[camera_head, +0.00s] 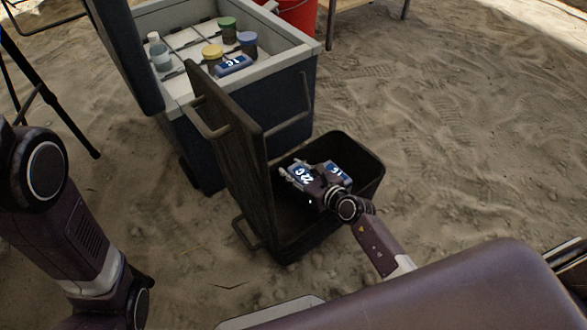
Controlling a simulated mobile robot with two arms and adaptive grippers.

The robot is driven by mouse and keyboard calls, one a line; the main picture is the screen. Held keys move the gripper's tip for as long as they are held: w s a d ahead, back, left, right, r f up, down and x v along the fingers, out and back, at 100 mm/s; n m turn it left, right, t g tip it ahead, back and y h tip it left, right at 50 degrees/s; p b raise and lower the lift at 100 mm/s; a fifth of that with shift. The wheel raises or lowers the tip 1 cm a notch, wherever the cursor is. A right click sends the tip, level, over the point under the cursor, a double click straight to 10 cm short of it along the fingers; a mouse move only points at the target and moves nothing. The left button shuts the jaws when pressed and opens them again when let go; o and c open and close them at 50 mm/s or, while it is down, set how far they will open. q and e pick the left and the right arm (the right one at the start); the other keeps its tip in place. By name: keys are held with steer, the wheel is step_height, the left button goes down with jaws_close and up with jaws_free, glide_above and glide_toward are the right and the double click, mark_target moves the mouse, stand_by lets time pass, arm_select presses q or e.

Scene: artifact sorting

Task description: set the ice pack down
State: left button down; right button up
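My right gripper (312,185) reaches down into the open black bin (373,186). Its fingers appear closed around a blue ice pack (301,173) with white lettering. The pack is inside the bin's opening, and the gripper hides part of it. Whether the pack touches the bin floor or anything under it cannot be told. A second blue ice pack (338,173) is in the bin just right of the gripper, partly covered. My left arm shows at the left, but its gripper is out of view.
The bin's dark lid (238,150) stands raised on its left side. Behind it, an open cooler (255,92) holds several jars and another blue pack (234,65). A red bucket (298,15) and tripod legs (50,95) stand farther off. Sand right of the bin is clear.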

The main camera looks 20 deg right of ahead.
steer(key=o, duration=0.4)
steer(key=shift+o, duration=0.2)
